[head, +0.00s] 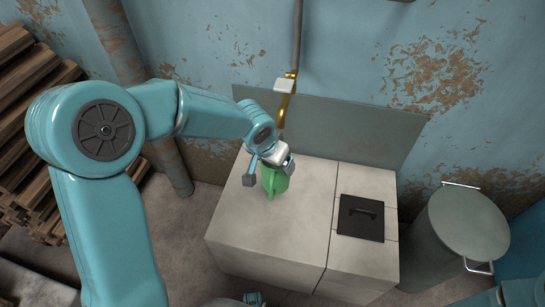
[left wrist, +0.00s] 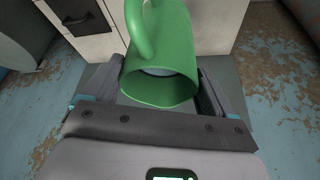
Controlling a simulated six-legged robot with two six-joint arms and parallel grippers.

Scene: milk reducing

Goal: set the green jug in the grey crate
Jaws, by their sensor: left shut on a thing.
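The green jug (head: 275,183) is over the back left part of the pale counter in the head view. My left gripper (head: 268,171) is shut on it from above, with one finger on each side. In the left wrist view the jug (left wrist: 176,50) sits between the fingers, its open mouth towards the camera and its handle at the top. I cannot tell whether its base touches the counter. I do not see a grey crate. A small grey and teal part at the bottom edge of the head view may be my right gripper (head: 253,298), mostly cut off.
The pale counter (head: 300,212) has free room around the jug. A black hatch with a handle (head: 361,218) lies on its right part. A brass tap (head: 286,100) and a grey back panel (head: 350,133) stand behind. A lidded drum (head: 468,222) is at the right, stacked planks (head: 28,110) at the left.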

